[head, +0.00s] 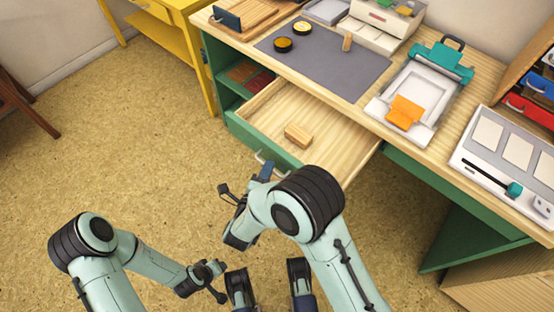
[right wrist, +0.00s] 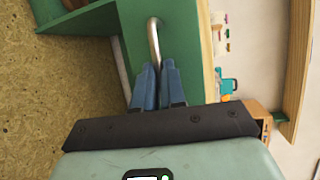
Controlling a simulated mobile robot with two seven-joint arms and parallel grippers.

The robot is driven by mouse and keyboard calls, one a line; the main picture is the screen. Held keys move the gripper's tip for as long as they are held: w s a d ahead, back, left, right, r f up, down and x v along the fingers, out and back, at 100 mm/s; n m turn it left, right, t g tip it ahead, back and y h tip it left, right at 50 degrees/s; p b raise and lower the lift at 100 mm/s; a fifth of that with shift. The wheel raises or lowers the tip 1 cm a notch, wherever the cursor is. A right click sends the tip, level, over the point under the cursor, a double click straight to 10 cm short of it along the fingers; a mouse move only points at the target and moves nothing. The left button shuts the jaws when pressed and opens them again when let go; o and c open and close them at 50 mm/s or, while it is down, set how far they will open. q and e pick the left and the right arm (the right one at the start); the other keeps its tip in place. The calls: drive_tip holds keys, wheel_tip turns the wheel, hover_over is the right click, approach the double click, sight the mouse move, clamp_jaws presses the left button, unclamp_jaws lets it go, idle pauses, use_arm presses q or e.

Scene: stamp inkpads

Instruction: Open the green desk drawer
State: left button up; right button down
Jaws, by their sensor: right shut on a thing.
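The green desk drawer (head: 241,129) is pulled out from the desk, and its pale wooden inside shows in the head view. A wooden block (head: 298,135) lies in it. The drawer's metal bar handle (head: 259,157) is on the green front; it also shows in the right wrist view (right wrist: 154,45). My right gripper (head: 266,171) is at the handle, and its blue fingers (right wrist: 158,83) are shut on the bar. My left gripper (head: 209,279) is low in the head view, away from the desk; its jaws are too small to read.
The desktop holds a grey mat (head: 345,75) with two round inkpads, a teal-and-white press (head: 425,90) and a stamp-card tray (head: 500,155). A yellow table (head: 180,45) stands at the back left. The floor left of the drawer is clear.

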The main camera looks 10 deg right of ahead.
use_arm(q)
drive_tip(key=shift+w, duration=0.1)
use_arm(e)
drive_tip(key=shift+s+a, duration=1.2)
drive_tip(key=shift+a, duration=0.3)
drive_tip(key=c, duration=1.2)
unclamp_jaws()
use_arm(q)
drive_tip(key=s+r+p, duration=0.1)
drive_tip(key=s+d, duration=0.1)
drive_tip(key=shift+s+d+r+g+p, duration=0.15)
drive_tip(key=shift+s+r+g+p, duration=0.2)
drive_tip(key=shift+s+r+g, duration=0.05)
use_arm(e)
drive_tip(key=v, duration=1.3)
drive_tip(key=shift+s+a, duration=0.1)
drive_tip(key=shift+s, duration=0.05)
